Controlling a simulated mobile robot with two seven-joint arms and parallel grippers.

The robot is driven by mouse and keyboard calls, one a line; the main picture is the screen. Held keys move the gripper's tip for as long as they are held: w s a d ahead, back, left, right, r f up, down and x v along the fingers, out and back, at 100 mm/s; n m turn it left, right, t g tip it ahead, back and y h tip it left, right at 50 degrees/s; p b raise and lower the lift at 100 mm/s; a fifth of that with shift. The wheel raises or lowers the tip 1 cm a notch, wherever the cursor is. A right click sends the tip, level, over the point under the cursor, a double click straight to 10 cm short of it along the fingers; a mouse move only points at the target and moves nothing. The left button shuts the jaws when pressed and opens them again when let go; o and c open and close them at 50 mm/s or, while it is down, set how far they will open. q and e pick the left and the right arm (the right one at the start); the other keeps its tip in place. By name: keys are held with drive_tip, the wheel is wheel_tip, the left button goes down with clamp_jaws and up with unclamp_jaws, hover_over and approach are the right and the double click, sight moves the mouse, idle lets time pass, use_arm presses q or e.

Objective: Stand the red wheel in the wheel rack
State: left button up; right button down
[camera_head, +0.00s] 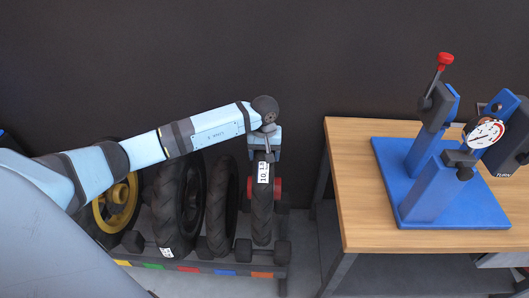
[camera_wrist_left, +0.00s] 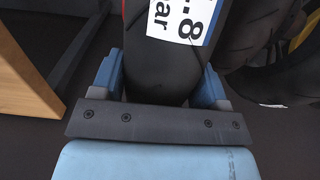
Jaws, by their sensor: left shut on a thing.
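The red wheel (camera_head: 262,212) is a black tyre with red showing at its hub and a white label on its tread. It is upright, edge-on, at the right end of the wheel rack (camera_head: 222,268), above the orange mark. I cannot tell whether its bottom touches the rack. My left gripper (camera_head: 264,153) is shut on the top of the tyre from above. In the left wrist view the tyre (camera_wrist_left: 160,75) lies between the two blue fingers, with its label (camera_wrist_left: 183,18) beyond them. My right gripper is out of view.
Left of the red wheel stand a narrow black tyre (camera_head: 219,205), a wide tyre (camera_head: 168,212) and a yellow-rimmed wheel (camera_head: 118,205). At right, a wooden bench (camera_head: 358,215) carries a blue stand (camera_head: 432,195) with a dial. A floor gap separates rack and bench.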

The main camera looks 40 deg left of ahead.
use_arm(q)
drive_tip(key=shift+w+f+b, duration=0.1)
drive_tip(key=shift+f+b, duration=0.25)
drive_tip(key=shift+f, duration=0.15)
drive_tip(key=shift+f+b, duration=0.4)
drive_tip(key=shift+f, duration=0.35)
drive_tip(key=shift+f+b, duration=0.5)
drive_tip(key=shift+f, duration=0.45)
drive_tip(key=shift+f+b, duration=0.35)
drive_tip(key=shift+f, duration=0.25)
drive_tip(key=shift+f+b, duration=0.4)
drive_tip(key=shift+f, duration=0.2)
drive_tip(key=shift+f+b, duration=0.35)
drive_tip(key=shift+f, duration=0.1)
drive_tip(key=shift+f+b, duration=0.5)
drive_tip(key=shift+f, duration=0.4)
drive_tip(key=shift+f+b, duration=0.35)
drive_tip(key=shift+b, duration=0.1)
drive_tip(key=shift+f+b, duration=0.35)
drive_tip(key=shift+f, duration=0.05)
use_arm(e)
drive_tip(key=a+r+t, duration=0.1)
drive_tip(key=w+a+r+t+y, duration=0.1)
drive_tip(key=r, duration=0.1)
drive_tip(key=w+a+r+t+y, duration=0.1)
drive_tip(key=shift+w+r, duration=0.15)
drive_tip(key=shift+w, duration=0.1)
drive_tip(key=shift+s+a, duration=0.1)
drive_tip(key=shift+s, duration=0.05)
